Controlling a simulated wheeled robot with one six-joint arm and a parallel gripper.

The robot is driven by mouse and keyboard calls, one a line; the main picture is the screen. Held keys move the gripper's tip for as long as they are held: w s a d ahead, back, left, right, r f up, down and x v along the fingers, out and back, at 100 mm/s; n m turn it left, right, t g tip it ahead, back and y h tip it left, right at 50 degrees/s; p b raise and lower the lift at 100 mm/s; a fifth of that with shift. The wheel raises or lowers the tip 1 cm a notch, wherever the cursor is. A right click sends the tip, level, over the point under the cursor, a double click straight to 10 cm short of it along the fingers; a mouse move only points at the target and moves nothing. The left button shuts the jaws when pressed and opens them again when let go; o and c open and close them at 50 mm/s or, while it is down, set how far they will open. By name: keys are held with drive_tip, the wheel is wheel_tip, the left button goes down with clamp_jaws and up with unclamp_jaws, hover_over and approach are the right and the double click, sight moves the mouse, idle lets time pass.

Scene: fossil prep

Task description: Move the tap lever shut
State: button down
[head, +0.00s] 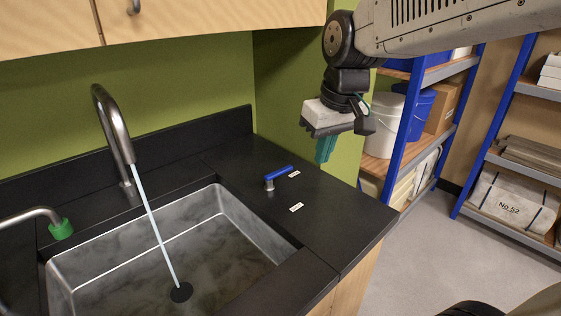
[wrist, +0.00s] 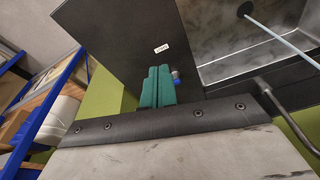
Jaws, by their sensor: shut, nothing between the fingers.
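The tap lever (head: 278,173) has a blue handle on a short metal post, on the black counter right of the sink. Its handle points right and slightly back, its tip near a small white label (head: 294,174). A second label (head: 296,208) lies nearer the front; I cannot read either. A stream of water (head: 157,226) runs from the curved tap (head: 118,130) into the sink. My gripper (head: 325,158) is shut and empty, above and right of the lever, apart from it. In the wrist view its green fingers (wrist: 158,88) partly hide the blue lever (wrist: 177,77).
The steel sink (head: 226,200) is left of the lever. A thin pipe with a green end (head: 62,230) reaches over its left side. A green wall stands behind the counter. Blue-framed shelves (head: 408,120) with buckets and boxes stand right. The counter (head: 340,225) around the lever is clear.

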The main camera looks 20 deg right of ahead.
drive_tip(key=w+f+n, duration=0.1)
drive_tip(key=w+f, duration=0.1)
drive_tip(key=w, duration=0.9)
drive_tip(key=w+a+f+n+t, duration=0.1)
drive_tip(key=w+f, duration=0.2)
drive_tip(key=w, duration=0.9)
drive_tip(key=shift+a+f, duration=0.2)
drive_tip(key=shift+f, duration=0.15)
drive_tip(key=shift+f, duration=0.1)
drive_tip(key=x, duration=1)
drive_tip(key=shift+a, duration=0.15)
drive_tip(key=s, duration=0.1)
drive_tip(key=s+d, duration=0.1)
drive_tip(key=shift+s+r, duration=0.25)
drive_tip(key=shift+s, duration=0.1)
drive_tip(key=shift+s+d+f, duration=0.1)
drive_tip(key=shift+s+d, duration=0.05)
drive_tip(key=shift+s, duration=0.35)
